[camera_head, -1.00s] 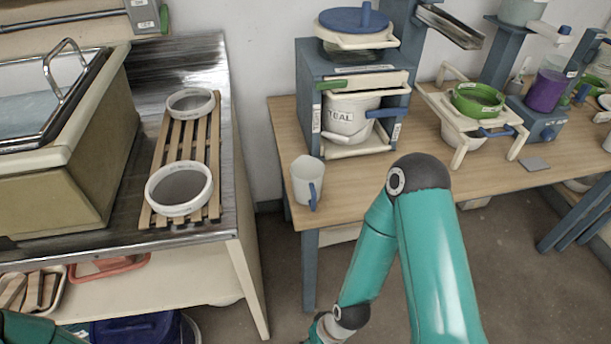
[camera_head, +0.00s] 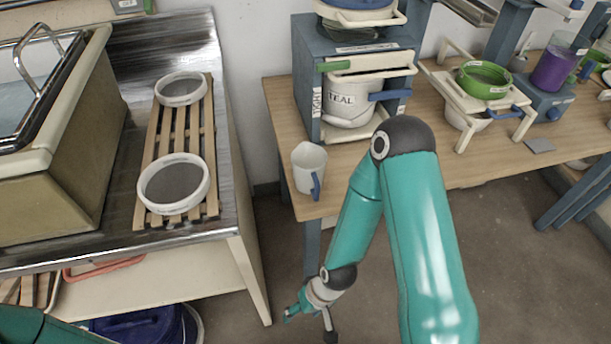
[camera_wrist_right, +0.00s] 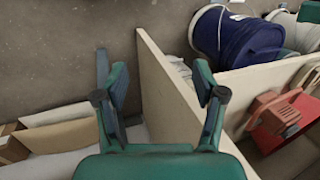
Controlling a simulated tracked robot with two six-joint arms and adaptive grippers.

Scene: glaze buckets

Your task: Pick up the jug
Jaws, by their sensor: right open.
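The jug (camera_head: 308,168) is white with a blue handle and stands upright at the front left corner of the wooden table (camera_head: 447,166). My right gripper (camera_head: 309,316) is low in front of the table, below the jug and apart from it. In the right wrist view my right gripper (camera_wrist_right: 160,82) is open, with nothing between its fingers. The jug is not in the right wrist view. My left gripper is not in view; only a bit of teal arm shows at the lower left.
A blue frame (camera_head: 304,80) holding a white TEAL bucket (camera_head: 350,98) stands behind the jug. A steel bench (camera_head: 226,190) with two round sieves on a wooden rack is at the left. A gap of floor separates bench and table. Under the bench is a dark blue tub (camera_head: 140,328).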

